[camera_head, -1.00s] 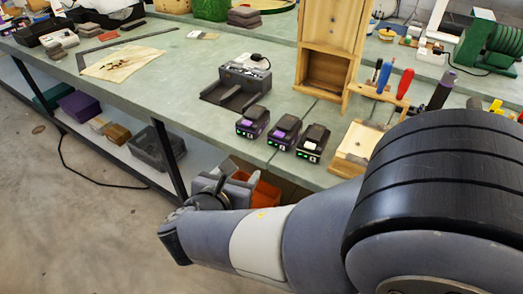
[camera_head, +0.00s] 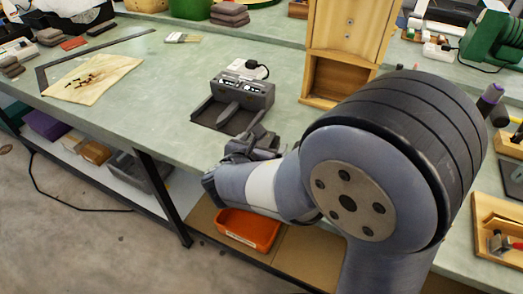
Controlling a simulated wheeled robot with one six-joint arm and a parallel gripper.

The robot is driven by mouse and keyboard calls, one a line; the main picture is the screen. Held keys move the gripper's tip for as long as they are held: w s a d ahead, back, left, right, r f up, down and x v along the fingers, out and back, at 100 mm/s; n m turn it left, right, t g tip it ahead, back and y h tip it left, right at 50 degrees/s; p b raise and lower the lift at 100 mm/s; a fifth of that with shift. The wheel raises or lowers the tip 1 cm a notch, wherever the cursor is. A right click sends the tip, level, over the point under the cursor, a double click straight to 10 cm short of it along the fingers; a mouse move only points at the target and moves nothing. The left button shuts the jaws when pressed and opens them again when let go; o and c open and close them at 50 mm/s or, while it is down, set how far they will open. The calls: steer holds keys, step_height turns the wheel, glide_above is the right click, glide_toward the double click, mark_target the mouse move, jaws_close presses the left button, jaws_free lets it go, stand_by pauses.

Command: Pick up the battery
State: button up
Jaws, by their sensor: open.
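No battery can be made out clearly now; my arm covers the bench area to the right of the charger. The dark grey charger (camera_head: 243,98) stands on the green bench, with two slots at its front and a black plug on the white part behind it. My gripper (camera_head: 256,143) is at the bench's front edge, just in front of the charger. It is small and partly hidden by my wrist, and its jaws are open. I cannot tell whether a battery is beside or below them.
A wooden cabinet (camera_head: 347,45) stands behind my arm. A paper sheet (camera_head: 92,78) with small dark bits and a black square (camera_head: 95,55) lie at left. An orange bin (camera_head: 248,229) sits on the lower shelf. The bench between sheet and charger is clear.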

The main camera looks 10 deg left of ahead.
steer(key=shift+c, duration=0.4)
steer(key=c, duration=1.3)
steer(key=shift+r, duration=0.1)
